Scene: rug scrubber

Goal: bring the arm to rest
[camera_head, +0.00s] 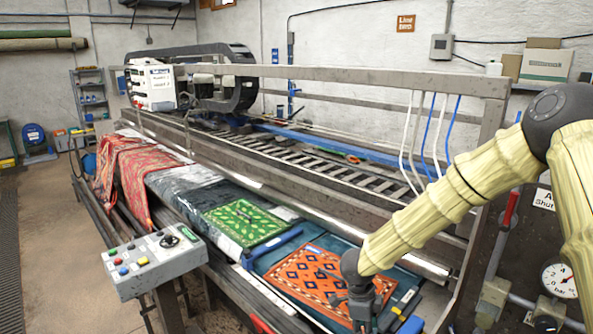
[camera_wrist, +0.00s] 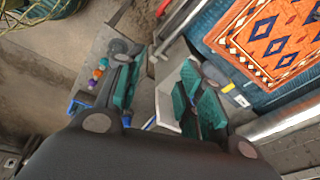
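My gripper (camera_head: 364,308) hangs low at the near right of the machine, over the right edge of the orange patterned rug (camera_head: 305,268) in the head view. In the wrist view my gripper (camera_wrist: 163,92) has its two teal-padded fingers spread apart. A pale white and grey surface shows in the gap, and I see nothing clamped between the fingers. The orange rug (camera_wrist: 268,40) also shows at the upper right of the wrist view. My arm reaches down from the right, bent at the elbow. The fingertips are hard to make out in the head view.
A green rug (camera_head: 243,221) and a draped red rug (camera_head: 130,172) lie further left on the machine. A button panel (camera_head: 152,258) stands at the near left. A metal frame (camera_head: 380,79) spans behind. A pressure gauge (camera_head: 560,279) is at right.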

